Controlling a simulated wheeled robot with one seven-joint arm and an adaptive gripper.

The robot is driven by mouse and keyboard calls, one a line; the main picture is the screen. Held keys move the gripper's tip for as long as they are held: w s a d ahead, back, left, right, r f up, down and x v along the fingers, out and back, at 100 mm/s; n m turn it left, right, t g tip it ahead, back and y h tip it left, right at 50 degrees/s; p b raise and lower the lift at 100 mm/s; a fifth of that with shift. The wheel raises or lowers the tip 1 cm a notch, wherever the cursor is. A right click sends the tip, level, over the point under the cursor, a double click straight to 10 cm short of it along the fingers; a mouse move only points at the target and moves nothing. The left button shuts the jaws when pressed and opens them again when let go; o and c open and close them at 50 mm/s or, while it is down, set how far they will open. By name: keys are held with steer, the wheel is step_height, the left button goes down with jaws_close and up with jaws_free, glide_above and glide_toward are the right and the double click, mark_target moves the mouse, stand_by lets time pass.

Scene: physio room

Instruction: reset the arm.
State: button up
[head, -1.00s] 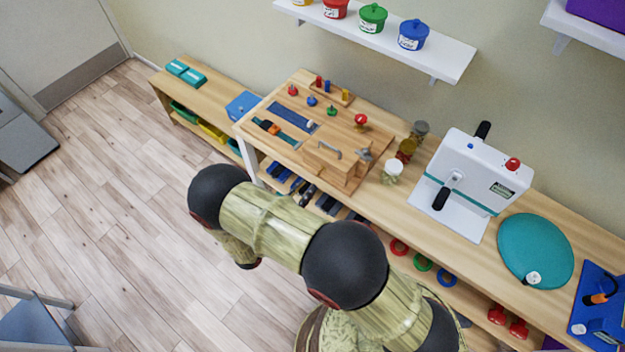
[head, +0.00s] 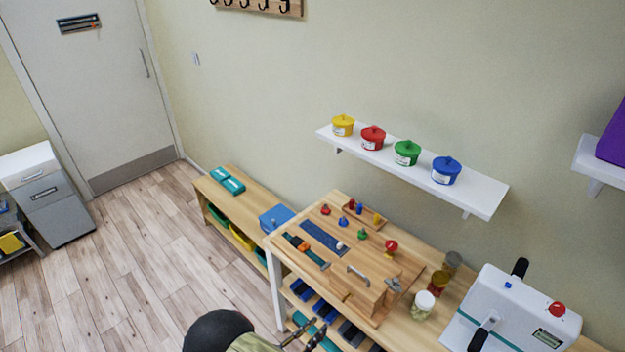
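Of my arm, a black rounded joint (head: 218,330) and a bit of pale green link show at the bottom edge. Dark, thin finger-like shapes (head: 312,338), which look like the tips of my gripper, show to the right of it, in front of the bench's lower shelf. They are small and cut off by the frame, so whether they are apart or closed is unclear. I see nothing held in them. The rest of the arm is out of view.
A wooden bench (head: 455,318) with an activity board (head: 377,250), jars and a white crank machine (head: 515,310) stands at the right. A wall shelf (head: 480,198) bears several coloured pots. A low bench (head: 212,192) stands behind. Floor (head: 130,285) at left is clear.

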steer(key=s+d+f+m+g+h, duration=0.1)
steer(key=s+d+f+m+g, duration=0.2)
steer(key=s+d+g, duration=0.25)
steer(key=s+d+r+m+g+y, duration=0.2)
steer(key=s+r+m+g, duration=0.5)
step_height(320, 180, up, 17)
steer(key=s+d+m+y+b, duration=0.1)
steer(key=s+m+y+b, duration=0.1)
steer(key=m+y, duration=0.9)
steer(key=s+d+r+m+t+b, duration=0.1)
steer(key=d+r+m+t, duration=0.4)
steer(key=d+r, duration=0.4)
step_height(320, 180, up, 4)
steer(key=shift+s+d+r+m+y+b, duration=0.25)
steer(key=shift+s+m+y+b, duration=0.15)
steer(key=shift+m, duration=0.2)
